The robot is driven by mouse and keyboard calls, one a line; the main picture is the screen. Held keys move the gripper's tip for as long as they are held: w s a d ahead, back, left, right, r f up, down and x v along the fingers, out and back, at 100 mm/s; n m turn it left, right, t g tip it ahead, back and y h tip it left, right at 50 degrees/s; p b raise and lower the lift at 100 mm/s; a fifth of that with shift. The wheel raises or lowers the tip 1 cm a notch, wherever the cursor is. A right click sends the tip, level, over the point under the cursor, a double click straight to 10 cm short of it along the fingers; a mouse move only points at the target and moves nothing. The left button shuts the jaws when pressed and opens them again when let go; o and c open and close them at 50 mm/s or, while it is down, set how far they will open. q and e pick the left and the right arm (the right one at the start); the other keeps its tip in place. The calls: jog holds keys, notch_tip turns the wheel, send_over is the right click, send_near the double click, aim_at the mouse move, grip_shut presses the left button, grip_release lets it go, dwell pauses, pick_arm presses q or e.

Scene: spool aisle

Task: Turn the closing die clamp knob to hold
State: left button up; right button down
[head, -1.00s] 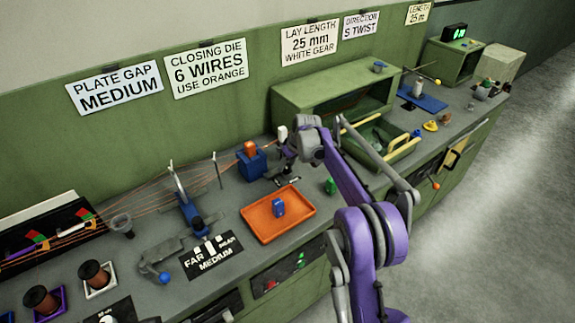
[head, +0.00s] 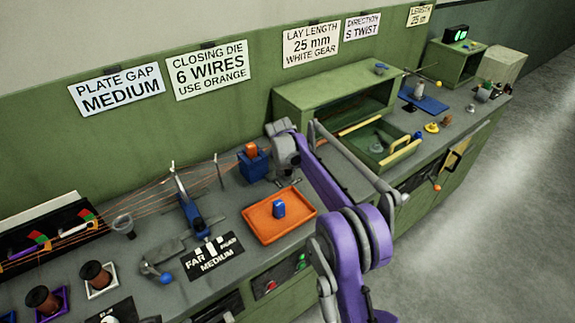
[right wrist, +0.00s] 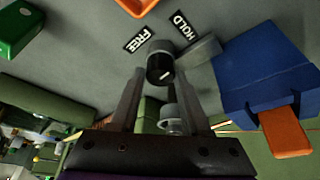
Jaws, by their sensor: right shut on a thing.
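The clamp knob (right wrist: 158,62) is a dark round cap with a short white mark on its face. It sits between the fingertips of my right gripper (right wrist: 161,77), which is shut on it. The FREE label (right wrist: 137,40) and the HOLD label (right wrist: 180,26) lie just beyond it; I cannot tell surely which one the knob points at. The blue die block (right wrist: 265,62) with an orange die (right wrist: 286,133) stands to the right; it also shows in the head view (head: 256,166). There, my wrist hides the knob. My left gripper is not in view.
A grey bar (right wrist: 202,50) lies close beside the knob. An orange tray (head: 268,238) holding a blue piece (head: 279,209) is in front of the block. Copper wires (head: 150,208) run in from the left. A green shelf (head: 320,85) stands behind.

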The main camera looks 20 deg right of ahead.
jog(key=shift+m, duration=0.8)
jog(key=shift+c, duration=1.9)
grip_release()
jog(key=v, duration=1)
jog(key=shift+a+r, duration=0.35)
jog(key=shift+r, duration=0.05)
jog(key=shift+w, duration=0.1)
